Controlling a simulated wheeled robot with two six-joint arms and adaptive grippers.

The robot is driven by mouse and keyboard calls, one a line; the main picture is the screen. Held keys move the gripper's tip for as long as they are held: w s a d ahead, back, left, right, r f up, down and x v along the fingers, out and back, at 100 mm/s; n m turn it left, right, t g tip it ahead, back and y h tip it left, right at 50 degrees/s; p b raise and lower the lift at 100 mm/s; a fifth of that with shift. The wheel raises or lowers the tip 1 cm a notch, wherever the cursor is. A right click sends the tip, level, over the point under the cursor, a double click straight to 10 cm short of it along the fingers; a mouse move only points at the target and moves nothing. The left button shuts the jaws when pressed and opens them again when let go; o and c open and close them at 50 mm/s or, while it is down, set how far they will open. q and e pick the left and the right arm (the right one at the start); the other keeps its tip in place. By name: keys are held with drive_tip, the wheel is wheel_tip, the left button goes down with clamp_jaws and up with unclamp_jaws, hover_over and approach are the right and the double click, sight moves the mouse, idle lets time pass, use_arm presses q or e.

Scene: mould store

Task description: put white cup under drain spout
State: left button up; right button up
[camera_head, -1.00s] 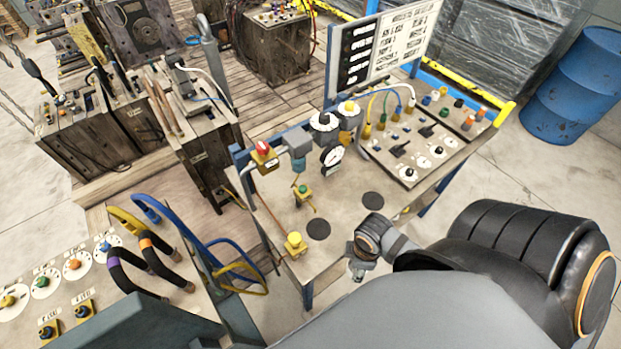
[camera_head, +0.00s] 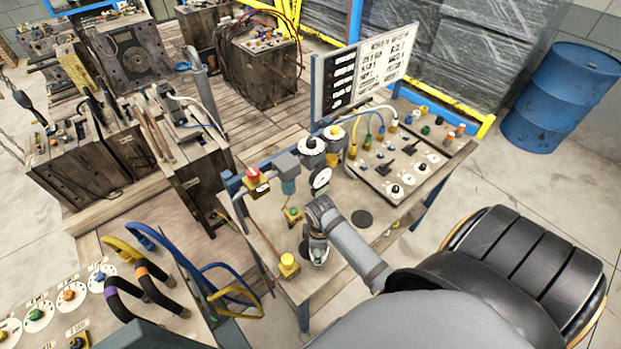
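My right arm reaches from the lower right over a grey bench (camera_head: 345,258) with a blue frame. My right gripper (camera_head: 317,252) is at the bench's front left, over or beside a dark round pad that it partly hides. A small pale patch shows at the fingertips; I cannot tell whether it is the white cup or part of the gripper. No white cup shows clearly elsewhere. A small yellow valve with a green knob (camera_head: 293,214), possibly the drain spout, is just behind and left of the gripper. My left gripper is out of view.
A second dark pad (camera_head: 362,218) lies bare to the right. A yellow block (camera_head: 288,265) sits at the bench's front left edge. A gauge (camera_head: 320,179) and a control panel (camera_head: 405,165) stand behind. Blue and yellow hoops (camera_head: 210,265) rise at the left.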

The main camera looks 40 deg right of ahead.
drive_tip(key=w, duration=0.2)
drive_tip(key=w+p, duration=0.1)
drive_tip(key=shift+a+r, duration=0.1)
drive_tip(key=shift+r, duration=0.15)
drive_tip(key=shift+w+f+p, duration=0.35)
drive_tip(key=shift+w+f, duration=0.15)
drive_tip(key=shift+f, duration=0.5)
drive_tip(key=shift+s, duration=0.1)
drive_tip(key=o, duration=1)
drive_tip(key=shift+f, duration=0.1)
drive_tip(key=shift+o, duration=0.2)
